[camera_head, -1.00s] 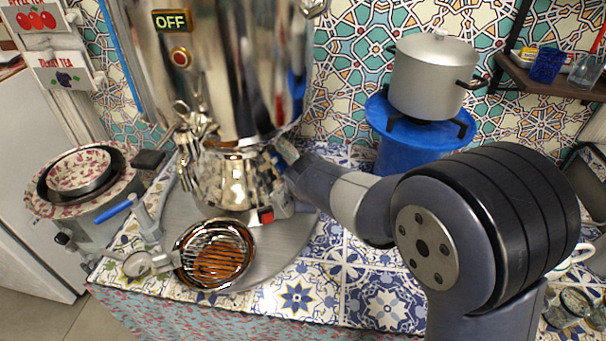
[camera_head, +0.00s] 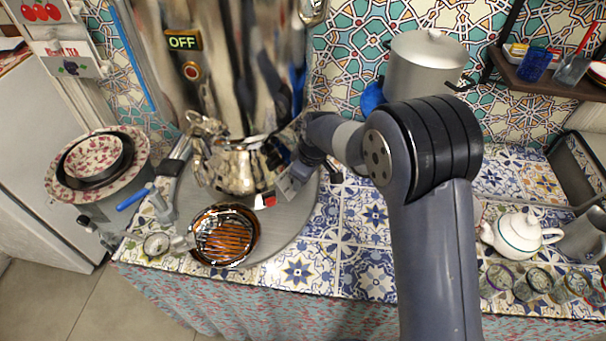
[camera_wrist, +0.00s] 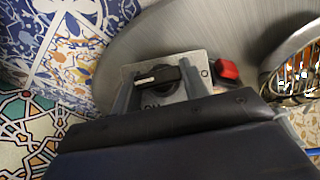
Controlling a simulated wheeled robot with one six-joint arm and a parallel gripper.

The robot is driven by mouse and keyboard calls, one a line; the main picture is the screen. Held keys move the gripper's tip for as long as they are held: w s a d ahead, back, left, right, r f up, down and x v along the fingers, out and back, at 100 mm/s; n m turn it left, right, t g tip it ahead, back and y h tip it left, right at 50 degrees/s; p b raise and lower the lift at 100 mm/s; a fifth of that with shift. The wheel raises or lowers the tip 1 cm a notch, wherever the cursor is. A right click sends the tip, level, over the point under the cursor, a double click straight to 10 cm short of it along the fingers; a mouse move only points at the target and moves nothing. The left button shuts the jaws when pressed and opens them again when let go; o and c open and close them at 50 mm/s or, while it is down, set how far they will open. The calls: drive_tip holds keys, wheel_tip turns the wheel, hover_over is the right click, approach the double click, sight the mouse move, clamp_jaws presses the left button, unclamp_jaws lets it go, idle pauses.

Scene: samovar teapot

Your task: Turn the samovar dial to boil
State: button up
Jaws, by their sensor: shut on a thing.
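The samovar (camera_head: 215,95) is a tall shiny metal body with an "OFF" display (camera_head: 184,40) and a red indicator below it. A grey dial panel sits low beside it. In the wrist view the black dial (camera_wrist: 158,77) has a pale pointer directed left, with partly hidden lettering below it. My gripper (camera_wrist: 160,87) has one finger on each side of the dial and is shut on it. In the head view my gripper (camera_head: 290,180) is at the samovar's lower right, and the dial is hidden there. A red switch (camera_wrist: 227,70) is right of the dial.
A shiny kettle (camera_head: 235,170) and a round grilled tray (camera_head: 225,236) stand by the samovar on a grey round base (camera_head: 290,228). A white teapot (camera_head: 518,236) and several glasses are at right. A grey pot (camera_head: 425,65) stands behind my arm. Tiles in front are clear.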

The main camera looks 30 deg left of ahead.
drive_tip(key=shift+d+f+m+g, duration=0.1)
drive_tip(key=shift+m+g, duration=0.2)
drive_tip(key=shift+g, duration=0.1)
drive_tip(key=o, duration=1)
drive_tip(key=v, duration=1.1)
drive_tip(key=shift+b, duration=0.3)
drive_tip(key=shift+f, duration=0.2)
drive_tip(key=x, duration=1)
drive_tip(key=shift+a+f+p, duration=0.2)
drive_tip(key=shift+f+p, duration=0.1)
drive_tip(key=shift+p, duration=0.1)
